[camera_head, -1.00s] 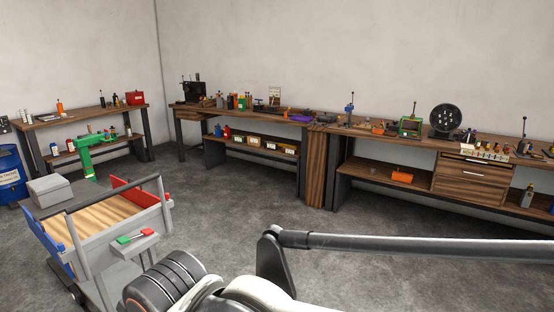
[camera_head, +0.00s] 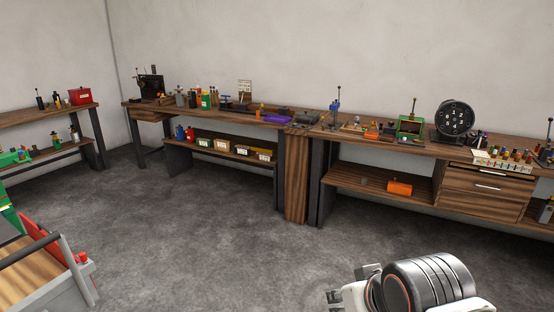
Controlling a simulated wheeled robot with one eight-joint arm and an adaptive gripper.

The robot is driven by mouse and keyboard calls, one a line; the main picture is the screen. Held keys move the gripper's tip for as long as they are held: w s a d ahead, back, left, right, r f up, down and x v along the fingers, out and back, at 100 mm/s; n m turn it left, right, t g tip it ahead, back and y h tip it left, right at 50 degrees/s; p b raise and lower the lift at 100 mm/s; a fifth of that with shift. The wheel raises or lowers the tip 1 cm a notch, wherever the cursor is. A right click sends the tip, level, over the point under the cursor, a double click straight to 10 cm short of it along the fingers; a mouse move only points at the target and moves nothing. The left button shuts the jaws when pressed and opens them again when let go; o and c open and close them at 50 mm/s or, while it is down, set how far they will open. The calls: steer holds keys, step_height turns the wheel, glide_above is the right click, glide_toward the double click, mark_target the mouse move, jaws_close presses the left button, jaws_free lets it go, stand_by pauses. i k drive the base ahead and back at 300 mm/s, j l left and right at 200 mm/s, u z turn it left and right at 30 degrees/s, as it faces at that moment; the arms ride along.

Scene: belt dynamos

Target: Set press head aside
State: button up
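A green box-framed device with a dark upright rod (camera_head: 411,127) stands further right on the same bench. I cannot tell which part, if any, is the press head. A dark ribbed cylinder with white parts of my arm (camera_head: 430,285) shows at the bottom right, well short of the bench. I cannot make out my gripper's fingers, nor anything held.
A cart with a wooden top (camera_head: 28,272) stands at the lower left. A side bench (camera_head: 40,114) is at the left wall. A black round device (camera_head: 455,119) and a rack of small bottles (camera_head: 500,160) crowd the bench's right. The grey floor (camera_head: 220,225) between is clear.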

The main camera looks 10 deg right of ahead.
mark_target(331, 107)
steer(key=i+l+z, duration=0.35)
steer(key=i, duration=0.15)
steer(key=i+l+z, duration=0.15)
steer(key=i+z, duration=0.15)
steer(key=i, duration=0.2)
steer(key=i+z, duration=0.35)
steer(key=i, duration=0.15)
steer(key=i+l+u, duration=0.2)
steer(key=i+u, duration=0.2)
steer(key=i, duration=0.4)
steer(key=i+l+u, duration=0.45)
steer(key=i, duration=0.3)
steer(key=i+l+u, duration=0.4)
steer(key=i+l, duration=0.3)
